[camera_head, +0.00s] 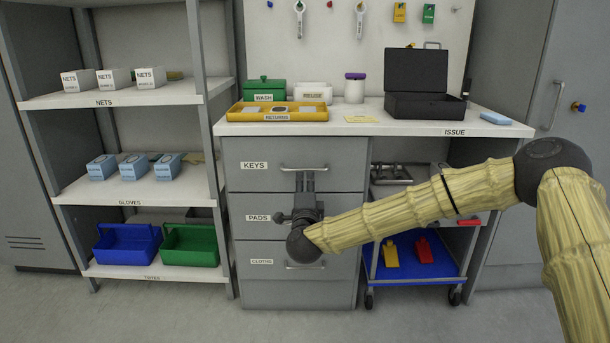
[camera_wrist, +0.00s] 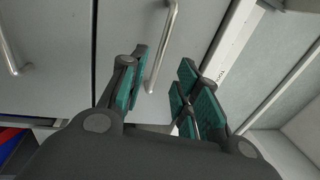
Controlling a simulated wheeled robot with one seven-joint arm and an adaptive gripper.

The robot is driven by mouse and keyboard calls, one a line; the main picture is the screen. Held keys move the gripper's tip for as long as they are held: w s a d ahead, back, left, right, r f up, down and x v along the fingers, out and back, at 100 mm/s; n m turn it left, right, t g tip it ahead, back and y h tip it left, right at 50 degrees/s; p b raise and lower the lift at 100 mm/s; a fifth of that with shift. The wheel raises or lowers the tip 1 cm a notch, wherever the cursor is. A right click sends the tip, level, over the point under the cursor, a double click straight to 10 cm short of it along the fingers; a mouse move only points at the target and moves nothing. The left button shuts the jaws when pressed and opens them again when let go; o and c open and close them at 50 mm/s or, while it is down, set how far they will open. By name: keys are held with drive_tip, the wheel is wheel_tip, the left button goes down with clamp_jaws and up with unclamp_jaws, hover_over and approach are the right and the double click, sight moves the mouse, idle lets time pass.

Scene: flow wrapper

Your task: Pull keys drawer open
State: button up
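The keys drawer (camera_head: 254,181) is the top drawer of the grey unit, labelled KEYS, and its front sits flush with the drawers below. Its horizontal bar handle (camera_head: 304,168) is near the middle of the front. My gripper (camera_head: 305,178) is at the handle, with its fingers pointing up toward it. In the wrist view, the handle (camera_wrist: 162,48) passes between the spread green-padded fingers of my gripper (camera_wrist: 160,88). A gap shows on the right side of the bar, so the gripper is open around or just before it; exact depth is unclear.
The pads drawer (camera_head: 245,222) and cloths drawer (camera_head: 250,275) lie below, partly behind my arm. A blue-shelved trolley (camera_head: 420,270) stands under the bench at right. A yellow returns tray (camera_head: 240,113) and black case (camera_head: 415,105) sit on the worktop. Floor before the drawers is clear.

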sight(305, 170)
drive_tip(key=w+b, duration=0.1)
drive_tip(key=w, duration=0.2)
drive_tip(key=w+r+b, duration=0.1)
drive_tip(key=w, duration=0.3)
drive_tip(key=shift+w+r, duration=0.2)
drive_tip(key=shift+w, duration=0.05)
clamp_jaws()
